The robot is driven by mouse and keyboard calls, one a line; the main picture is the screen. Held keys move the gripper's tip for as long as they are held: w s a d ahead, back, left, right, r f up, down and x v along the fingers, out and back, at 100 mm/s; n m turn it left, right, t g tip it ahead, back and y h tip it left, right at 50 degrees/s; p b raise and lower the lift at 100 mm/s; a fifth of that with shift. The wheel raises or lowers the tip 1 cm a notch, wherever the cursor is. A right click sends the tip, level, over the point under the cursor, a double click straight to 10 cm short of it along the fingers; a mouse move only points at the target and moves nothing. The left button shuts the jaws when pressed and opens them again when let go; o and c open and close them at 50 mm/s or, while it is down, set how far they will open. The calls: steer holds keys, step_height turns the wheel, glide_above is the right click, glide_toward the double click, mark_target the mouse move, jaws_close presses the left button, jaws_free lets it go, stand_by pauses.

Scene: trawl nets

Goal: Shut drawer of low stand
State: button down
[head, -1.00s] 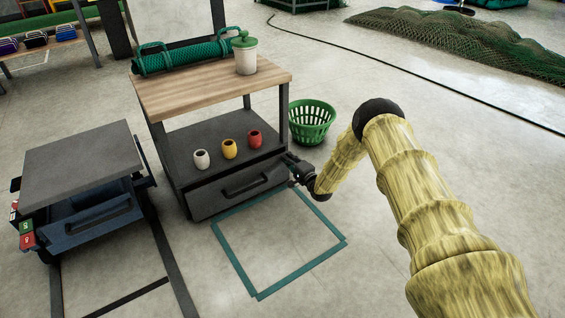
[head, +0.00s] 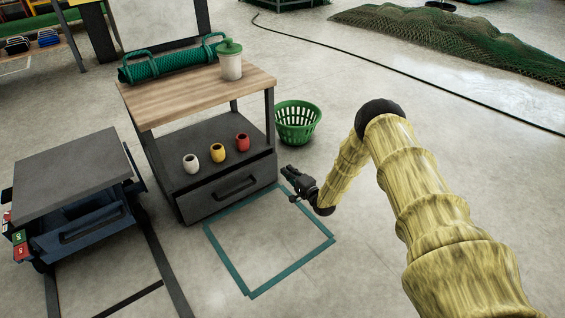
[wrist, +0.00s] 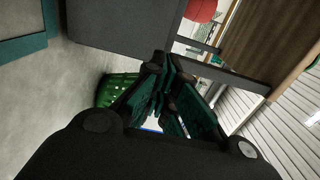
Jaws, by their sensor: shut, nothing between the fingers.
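The stand with a wooden top (head: 190,95) has a dark grey drawer (head: 228,193) below its shelf. In the wrist view a dark panel of the stand (wrist: 125,22) fills the top.
A green basket (head: 297,121) stands behind my gripper. White, yellow and red cups (head: 217,153) sit on the stand's shelf. A blue cart (head: 90,222) with a grey top stands at left. Teal floor tape (head: 290,268) marks clear floor in front.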

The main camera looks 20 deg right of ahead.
steer(key=p+v, duration=0.1)
steer(key=v, duration=0.3)
steer(key=shift+s+r+p, duration=0.1)
steer(key=shift+s+p, duration=0.15)
steer(key=shift+p, duration=0.05)
steer(key=c, duration=1.9)
jaws_free()
steer(key=shift+s+d, duration=0.1)
steer(key=shift+s, duration=0.05)
steer(key=shift+c, duration=0.2)
steer(key=o, duration=0.5)
steer(key=shift+g, duration=0.5)
steer(key=a, duration=0.5)
steer(key=s+a+f, duration=0.1)
steer(key=a, duration=0.2)
steer(key=shift+f, duration=0.1)
steer(key=g, duration=0.1)
glide_toward(239, 190)
steer(key=shift+h, duration=0.4)
steer(key=shift+b+x, duration=2.9)
steer(key=shift+x, duration=2.3)
steer(key=shift+a+f, duration=0.1)
steer(key=shift+f, duration=0.05)
jaws_close()
